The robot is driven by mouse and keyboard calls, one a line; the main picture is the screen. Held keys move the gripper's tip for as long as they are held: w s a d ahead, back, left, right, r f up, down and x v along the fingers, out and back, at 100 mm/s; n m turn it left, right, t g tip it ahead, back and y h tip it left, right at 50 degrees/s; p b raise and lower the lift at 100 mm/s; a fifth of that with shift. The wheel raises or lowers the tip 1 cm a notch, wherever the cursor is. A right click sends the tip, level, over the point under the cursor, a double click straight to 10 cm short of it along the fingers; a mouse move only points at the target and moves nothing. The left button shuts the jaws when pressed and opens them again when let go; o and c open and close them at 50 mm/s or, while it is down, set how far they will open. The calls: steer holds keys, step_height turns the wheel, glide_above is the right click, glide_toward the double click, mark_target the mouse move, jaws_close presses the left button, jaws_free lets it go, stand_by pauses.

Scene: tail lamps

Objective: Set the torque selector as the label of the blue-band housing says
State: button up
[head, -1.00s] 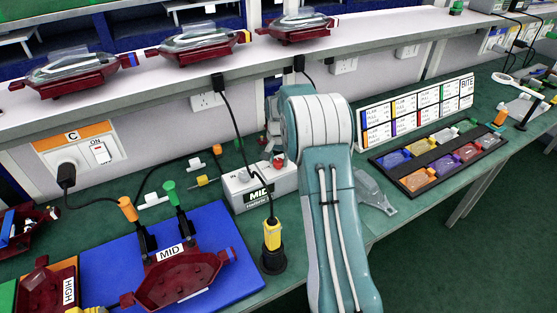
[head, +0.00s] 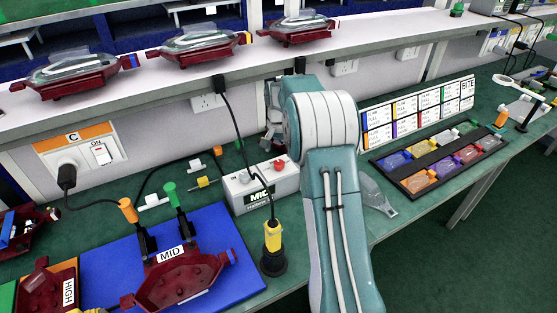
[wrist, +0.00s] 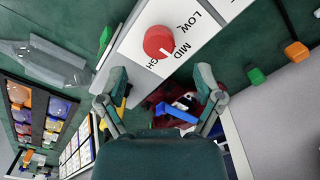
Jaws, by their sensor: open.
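The blue-band housing (head: 178,279) is dark red and lies on the blue mat, with a blue band at its right end and a label reading MID. The torque selector (head: 262,184) is a white box behind it with a red knob (head: 279,164). In the wrist view the red knob (wrist: 158,42) stands beside the printed words LOW, MID and HIGH, the last partly hidden. I cannot tell for sure which word its mark faces. My gripper (wrist: 160,80) is open and empty, its fingers apart from the knob; in the head view it is largely hidden behind my arm.
A housing labelled HIGH (head: 45,288) lies left of the blue mat (head: 105,255). A yellow-and-black tool (head: 272,246) hangs on a cord in front of the selector. A compartment tray (head: 413,178) and a colour chart (head: 418,112) are at right. The shelf (head: 200,80) overhangs behind.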

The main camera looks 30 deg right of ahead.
mark_target(278, 162)
step_height(278, 162, up, 7)
stand_by(0.8)
steer(key=s+a+r+n+t, duration=0.1)
steer(key=s+a+r+n, duration=0.1)
steer(key=s+a+r, duration=0.5)
steer(key=s+a+r+n+t, duration=0.2)
steer(key=s+a+r+n, duration=0.15)
steer(key=s+r, duration=0.35)
steer(key=s+a+f+n+t, duration=0.1)
steer(key=s+a+f+n, duration=0.1)
steer(key=s, duration=0.8)
steer(key=s+a+f+n+t, duration=0.1)
steer(key=s+a, duration=0.3)
steer(key=s, duration=0.6)
steer(key=shift+s+a+f+n+t, duration=0.2)
steer(key=shift+a+f+n+t, duration=0.1)
steer(key=shift+f+n, duration=0.25)
steer(key=shift+f, duration=0.1)
